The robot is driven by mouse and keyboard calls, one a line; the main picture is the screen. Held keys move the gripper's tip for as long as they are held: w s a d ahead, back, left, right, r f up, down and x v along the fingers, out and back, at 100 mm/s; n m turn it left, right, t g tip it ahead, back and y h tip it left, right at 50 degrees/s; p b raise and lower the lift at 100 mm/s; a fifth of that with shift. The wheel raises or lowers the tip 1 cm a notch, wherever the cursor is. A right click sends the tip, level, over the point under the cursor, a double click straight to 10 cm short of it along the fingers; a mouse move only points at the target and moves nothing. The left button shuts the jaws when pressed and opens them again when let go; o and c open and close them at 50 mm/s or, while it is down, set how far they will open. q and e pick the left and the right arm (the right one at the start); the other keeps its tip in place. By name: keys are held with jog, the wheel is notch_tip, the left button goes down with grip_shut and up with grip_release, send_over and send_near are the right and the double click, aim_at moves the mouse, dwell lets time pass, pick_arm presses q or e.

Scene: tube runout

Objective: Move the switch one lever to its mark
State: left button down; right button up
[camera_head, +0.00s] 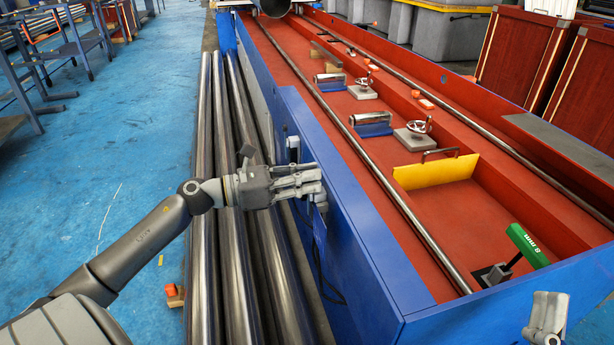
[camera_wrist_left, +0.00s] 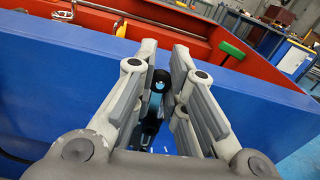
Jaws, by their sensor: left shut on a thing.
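My left gripper (camera_head: 308,180) reaches from the left to the outer face of the blue side wall. In the left wrist view a dark switch lever (camera_wrist_left: 155,105) with a light-blue patch stands between the fingers of my left gripper (camera_wrist_left: 165,72), which is shut on it. In the head view the fingers hide the lever. I cannot make out its mark in either view. My right gripper (camera_head: 546,312) shows only in part at the lower right, away from the lever; its opening is unclear.
The blue wall (camera_head: 365,235) borders a red trough (camera_head: 420,205). The trough holds a yellow plate (camera_head: 436,171), a green-headed lever (camera_head: 527,246) and handwheels on blocks. Long steel tubes (camera_head: 240,240) lie below my left arm. A dark cable hangs beside the wall.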

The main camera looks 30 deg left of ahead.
pick_arm(q)
jog(key=shift+w+a+n+p, duration=0.2)
jog(key=shift+n+p, duration=0.15)
jog(key=shift+n, duration=0.2)
jog(key=shift+w+a+n+p, duration=0.1)
jog(key=shift+a+n+p, duration=0.15)
jog(key=shift+n, duration=0.3)
pick_arm(e)
jog(key=w+f+g+h, duration=0.1)
jog(key=w+f+g, duration=0.2)
jog(key=f, duration=0.3)
jog(key=shift+f+g+h, duration=0.15)
jog(key=shift+g+h, duration=0.15)
jog(key=shift+g, duration=0.3)
pick_arm(q)
jog(key=c, duration=1.4)
grip_release()
jog(key=shift+d, duration=0.1)
jog(key=shift+s, duration=0.1)
jog(key=v, duration=1.2)
